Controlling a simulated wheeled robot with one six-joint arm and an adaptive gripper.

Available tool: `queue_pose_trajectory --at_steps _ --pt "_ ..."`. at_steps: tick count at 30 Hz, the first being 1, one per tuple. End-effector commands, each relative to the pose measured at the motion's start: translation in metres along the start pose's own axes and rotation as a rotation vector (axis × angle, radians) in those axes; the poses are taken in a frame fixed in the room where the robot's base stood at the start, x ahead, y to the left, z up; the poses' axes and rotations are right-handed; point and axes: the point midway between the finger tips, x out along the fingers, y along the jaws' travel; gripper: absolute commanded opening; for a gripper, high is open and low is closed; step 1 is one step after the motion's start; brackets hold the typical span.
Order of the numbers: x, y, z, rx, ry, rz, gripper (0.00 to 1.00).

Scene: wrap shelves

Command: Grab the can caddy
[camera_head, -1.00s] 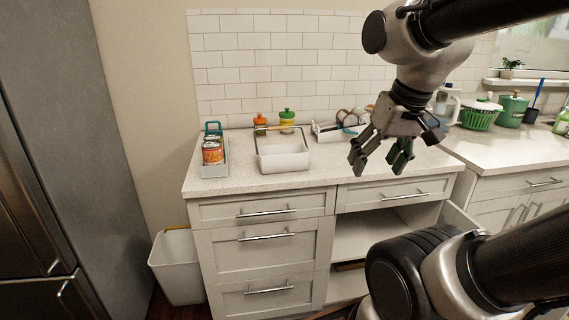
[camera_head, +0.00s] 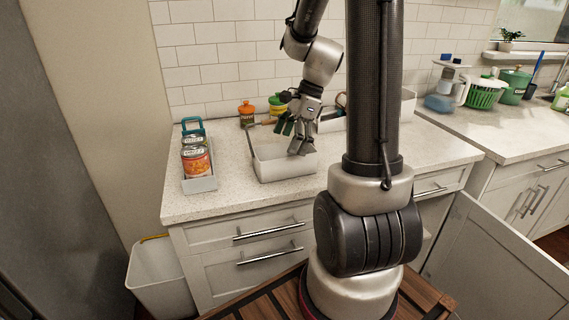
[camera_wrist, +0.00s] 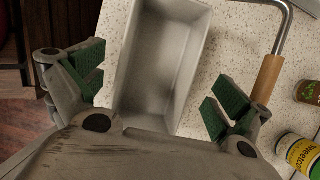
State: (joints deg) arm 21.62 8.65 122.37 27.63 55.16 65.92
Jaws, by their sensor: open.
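My gripper (camera_head: 293,138) is open and empty, above the white open bin to the right of the caddy and apart from the caddy. In the wrist view the gripper's green-padded fingers (camera_wrist: 154,90) are spread either side of that bin. The can caddy is not seen in the wrist view.
The white bin (camera_head: 286,170) has a metal handle with a wooden grip (camera_wrist: 267,79). An orange-topped jar (camera_head: 246,112) and a green-topped jar (camera_head: 277,104) stand behind it. A waste bin (camera_head: 160,280) is on the floor. Counter between caddy and bin is clear.

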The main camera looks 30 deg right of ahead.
Motion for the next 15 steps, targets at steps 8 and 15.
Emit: queue_pose_trajectory --at_steps 8,15 --pt "0.037 0.002 -0.001 -0.002 0.0 0.001 1.0" --pt "0.038 0.002 -0.001 -0.003 0.001 0.001 1.0"
